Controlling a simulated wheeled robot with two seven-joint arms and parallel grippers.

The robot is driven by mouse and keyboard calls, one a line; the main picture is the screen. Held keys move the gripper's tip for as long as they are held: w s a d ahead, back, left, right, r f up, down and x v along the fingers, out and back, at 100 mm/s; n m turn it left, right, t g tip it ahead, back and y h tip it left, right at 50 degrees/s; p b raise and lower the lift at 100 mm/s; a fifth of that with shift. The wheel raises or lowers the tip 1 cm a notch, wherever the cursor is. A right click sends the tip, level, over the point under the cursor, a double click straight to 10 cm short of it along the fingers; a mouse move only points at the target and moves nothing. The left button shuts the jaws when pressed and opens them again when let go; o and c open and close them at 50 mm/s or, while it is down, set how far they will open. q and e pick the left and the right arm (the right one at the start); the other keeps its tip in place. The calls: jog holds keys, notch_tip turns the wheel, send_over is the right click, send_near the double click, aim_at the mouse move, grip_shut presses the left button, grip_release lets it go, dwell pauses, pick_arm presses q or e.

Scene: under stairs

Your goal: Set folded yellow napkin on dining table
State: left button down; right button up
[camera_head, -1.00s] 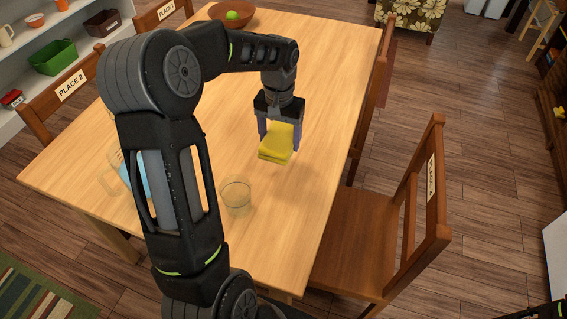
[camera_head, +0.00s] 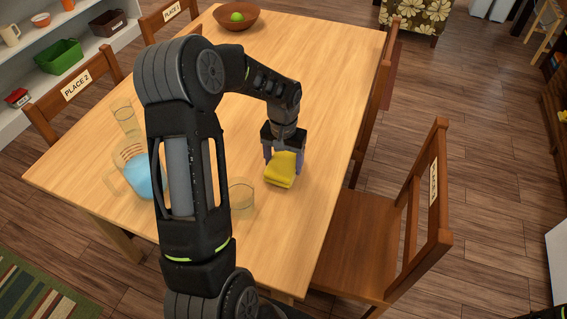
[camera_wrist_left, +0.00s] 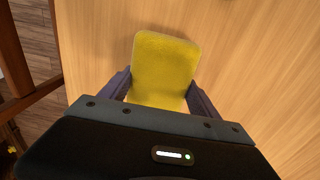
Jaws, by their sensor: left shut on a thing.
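The folded yellow napkin (camera_head: 281,171) is between the fingers of my left gripper (camera_head: 284,160), over the right part of the wooden dining table (camera_head: 310,75). In the left wrist view the napkin (camera_wrist_left: 164,68) stands between both fingers of the left gripper (camera_wrist_left: 160,92), which is shut on it. The napkin is at or just above the tabletop; I cannot tell if it touches. My right gripper is not in view.
A clear glass (camera_head: 242,196) stands left of the napkin, partly behind my arm. A pitcher with blue liquid (camera_head: 133,168) and another glass (camera_head: 125,118) are farther left. A brown bowl (camera_head: 237,17) with a green fruit is at the far end. Chairs surround the table, including one at right (camera_head: 372,245).

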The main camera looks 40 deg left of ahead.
aim_at(284, 161)
pick_arm(q)
jog(key=shift+f, duration=0.55)
jog(key=shift+f, duration=0.1)
jog(key=shift+c, duration=0.8)
grip_release()
notch_tip(284, 161, up, 12)
jog(key=b, duration=0.1)
